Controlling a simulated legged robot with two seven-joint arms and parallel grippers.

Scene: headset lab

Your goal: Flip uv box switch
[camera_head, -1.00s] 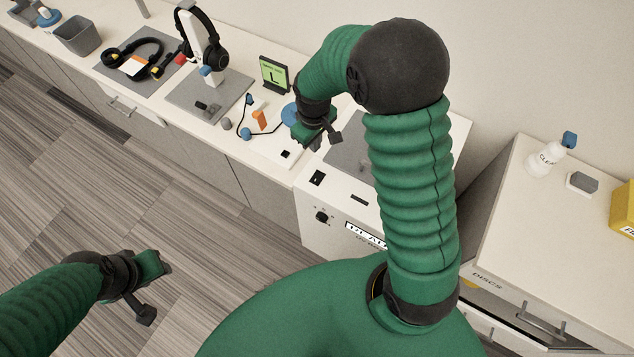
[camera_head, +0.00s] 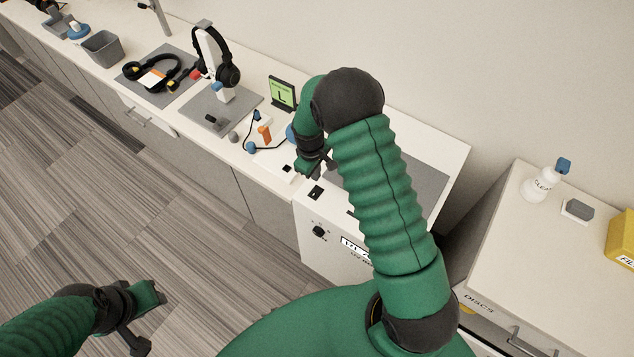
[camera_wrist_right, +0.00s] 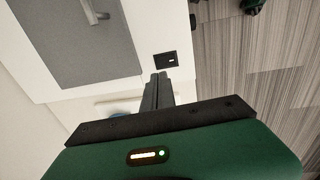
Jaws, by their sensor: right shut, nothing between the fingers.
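The UV box (camera_head: 330,262) is a white box at the counter's end, with a grey panel on top and a partly hidden label on its front. A small black switch (camera_head: 315,192) sits on its top near the front left corner; it also shows in the right wrist view (camera_wrist_right: 165,59). My right gripper (camera_head: 319,172) is shut and empty, just above and behind the switch in the head view. In the right wrist view its fingertips (camera_wrist_right: 159,77) point at the switch, just short of it in the picture. My left gripper (camera_head: 150,318) hangs over the floor, its jaw opening unclear.
A black dial (camera_head: 319,232) is on the box front. A green sign (camera_head: 281,93), an orange piece (camera_head: 264,133) and a headset on a stand (camera_head: 226,65) stand to the left. A spray bottle (camera_head: 541,182) is on the right cabinet (camera_head: 510,250). The floor is clear.

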